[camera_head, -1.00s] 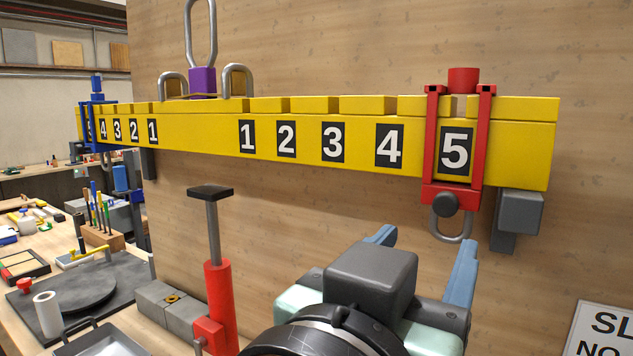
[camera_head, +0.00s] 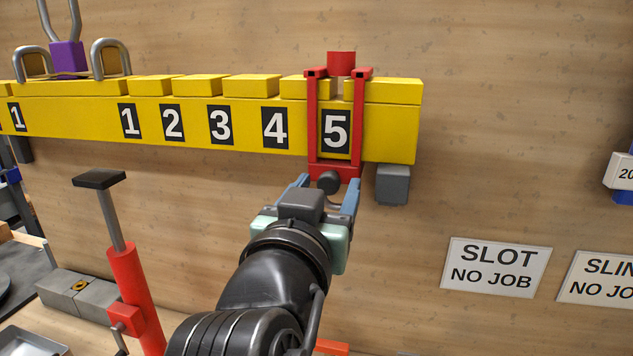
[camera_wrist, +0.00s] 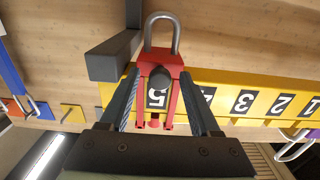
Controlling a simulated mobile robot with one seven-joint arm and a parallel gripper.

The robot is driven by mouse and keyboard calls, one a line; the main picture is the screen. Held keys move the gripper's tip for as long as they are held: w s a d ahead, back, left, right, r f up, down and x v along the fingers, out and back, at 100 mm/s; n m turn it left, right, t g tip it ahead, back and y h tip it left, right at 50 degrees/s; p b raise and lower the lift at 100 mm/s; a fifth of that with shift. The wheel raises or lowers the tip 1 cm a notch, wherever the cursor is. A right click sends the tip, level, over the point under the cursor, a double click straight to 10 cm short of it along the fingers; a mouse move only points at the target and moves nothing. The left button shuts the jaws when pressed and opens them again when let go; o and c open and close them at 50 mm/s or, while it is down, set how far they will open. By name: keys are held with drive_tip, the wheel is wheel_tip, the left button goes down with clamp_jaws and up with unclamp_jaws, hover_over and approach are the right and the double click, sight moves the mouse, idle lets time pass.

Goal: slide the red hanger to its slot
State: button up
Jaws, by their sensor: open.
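The red hanger (camera_head: 313,118) straddles the yellow beam (camera_head: 392,133) at the slot marked 5, near the beam's right end. Its red top knob (camera_head: 341,64) stands above the beam. Its lower bar and round dark knob (camera_head: 328,182) hang under the beam. My gripper (camera_head: 327,192) is open just below and in front of that lower bar. In the wrist view the red hanger (camera_wrist: 170,66) lies between my two blue-grey fingers (camera_wrist: 163,90), with its grey loop (camera_wrist: 163,22) beyond. Contact with the fingers cannot be told.
Slots 1 to 4 on the right half of the beam look empty. A purple block (camera_head: 68,56) with a metal loop sits at the beam's middle. A grey bracket (camera_head: 393,185) is under the right end. A red jack (camera_head: 130,285) stands at left. A sign (camera_head: 495,268) is at right.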

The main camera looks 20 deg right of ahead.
clamp_jaws()
idle(0.3)
idle(1.1)
